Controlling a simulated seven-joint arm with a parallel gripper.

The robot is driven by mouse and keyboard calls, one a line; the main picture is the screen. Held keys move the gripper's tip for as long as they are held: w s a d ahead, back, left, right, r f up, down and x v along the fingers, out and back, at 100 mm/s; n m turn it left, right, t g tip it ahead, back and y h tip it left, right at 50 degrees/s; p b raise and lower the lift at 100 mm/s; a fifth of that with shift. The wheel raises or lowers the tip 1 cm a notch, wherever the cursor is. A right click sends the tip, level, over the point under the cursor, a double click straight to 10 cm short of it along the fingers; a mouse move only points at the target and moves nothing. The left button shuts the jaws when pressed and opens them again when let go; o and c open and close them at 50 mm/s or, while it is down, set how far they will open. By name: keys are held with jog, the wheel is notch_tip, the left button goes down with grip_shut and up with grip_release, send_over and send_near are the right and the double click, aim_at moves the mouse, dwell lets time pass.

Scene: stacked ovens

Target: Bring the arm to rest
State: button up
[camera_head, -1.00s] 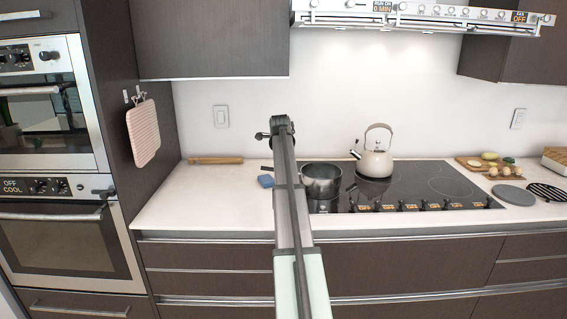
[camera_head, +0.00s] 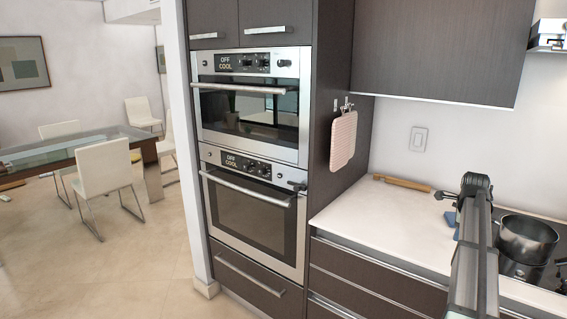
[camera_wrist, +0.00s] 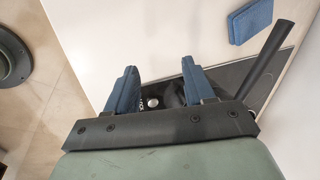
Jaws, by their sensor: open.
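My arm (camera_head: 474,250) reaches forward at the right of the head view, its elbow-like end above the counter. My gripper shows in the wrist view (camera_wrist: 160,72) with two blue fingers apart and nothing between them. Its fingers are seen against the counter edge and a dark cooktop area. In the head view the fingers are mostly hidden behind the arm. The upper oven (camera_head: 250,105) and lower oven (camera_head: 252,213) stand stacked at the middle, both doors shut, both displays reading OFF COOL.
A steel pot (camera_head: 527,238) stands right of my arm on the cooktop. A blue sponge (camera_wrist: 250,20) lies near a dark handle (camera_wrist: 268,65). A rolling pin (camera_head: 402,183) lies at the counter's back. A glass table (camera_head: 80,145) and white chairs stand left, with open floor before them.

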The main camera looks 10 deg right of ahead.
jog(key=s+a+f+n+g+y, duration=0.15)
jog(key=s+a+f, duration=0.25)
jog(key=a, duration=0.4)
jog(key=s+a+f+n+y, duration=0.2)
jog(key=s+a+f, duration=0.2)
jog(key=a, duration=0.4)
jog(key=s+a+f+n+g, duration=0.1)
jog(key=s+a+f+n, duration=0.15)
jog(key=a+f, duration=0.65)
jog(key=s+a+f+n+g, duration=0.2)
jog(key=a+f+n, duration=0.25)
jog(key=f, duration=0.75)
jog(key=s+a+f+n+g, duration=0.1)
jog(key=s+a+f+n, duration=0.2)
jog(key=a+f, duration=0.6)
jog(key=s+a+f+n+g, duration=0.1)
jog(key=s+a+f+n, duration=0.3)
jog(key=s, duration=0.6)
jog(key=s+a+f+n+g, duration=0.2)
jog(key=s+a+f+n, duration=0.2)
jog(key=s+f, duration=0.5)
jog(key=s+a+f+n+g, duration=0.1)
jog(key=s+a+f+n, duration=0.3)
jog(key=s, duration=0.6)
notch_tip(320, 180, down, 3)
jog(key=shift+s+a+r+g+h, duration=0.15)
jog(key=shift+s+a+g+h, duration=0.25)
jog(key=shift+a, duration=0.35)
jog(key=shift+o, duration=0.2)
